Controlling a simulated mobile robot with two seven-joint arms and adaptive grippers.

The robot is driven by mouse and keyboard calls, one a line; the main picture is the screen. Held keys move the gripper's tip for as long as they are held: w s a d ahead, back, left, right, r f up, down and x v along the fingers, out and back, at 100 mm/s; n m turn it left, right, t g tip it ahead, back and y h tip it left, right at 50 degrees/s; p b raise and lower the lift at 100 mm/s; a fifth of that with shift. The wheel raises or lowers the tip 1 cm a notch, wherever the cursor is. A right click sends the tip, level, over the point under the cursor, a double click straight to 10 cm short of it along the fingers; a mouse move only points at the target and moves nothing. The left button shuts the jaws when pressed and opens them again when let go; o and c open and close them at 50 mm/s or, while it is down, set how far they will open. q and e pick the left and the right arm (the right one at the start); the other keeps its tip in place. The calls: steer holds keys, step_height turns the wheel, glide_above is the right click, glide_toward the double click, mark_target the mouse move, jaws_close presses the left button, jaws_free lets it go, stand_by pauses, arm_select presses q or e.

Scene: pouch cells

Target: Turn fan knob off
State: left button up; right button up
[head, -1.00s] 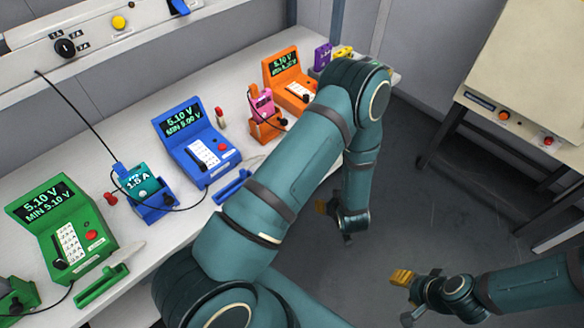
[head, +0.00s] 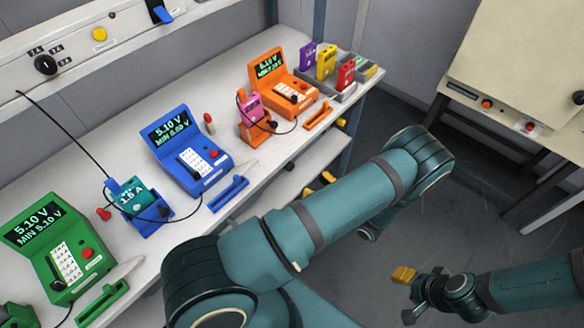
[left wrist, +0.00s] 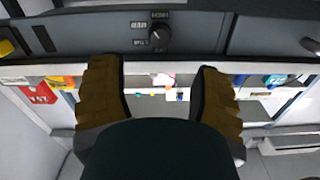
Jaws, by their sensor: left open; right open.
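A black round knob (left wrist: 160,36) with small white labels around it sits on a dark grey strip in the left wrist view. It looks like the fan knob; the labels are too small to read surely. A dark spot (head: 290,166) under the bench's front edge in the head view may be the same knob. My left gripper (head: 318,184) is open, partly hidden by my arm, in front of the bench. Its fingers (left wrist: 158,100) stand apart and empty, on either side of the knob in the picture and not touching it. My right gripper (head: 403,280) hangs empty over the floor.
The white bench (head: 110,155) carries a green tester (head: 62,250), a blue tester (head: 187,150) and an orange tester (head: 283,85). Another black knob (head: 45,64) is on the wall panel. A beige cabinet (head: 520,60) stands right. Floor between is clear.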

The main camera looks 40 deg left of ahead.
mark_target(292, 168)
arm_select(q)
steer(key=a, duration=0.9)
steer(key=shift+w, duration=0.35)
jaws_close()
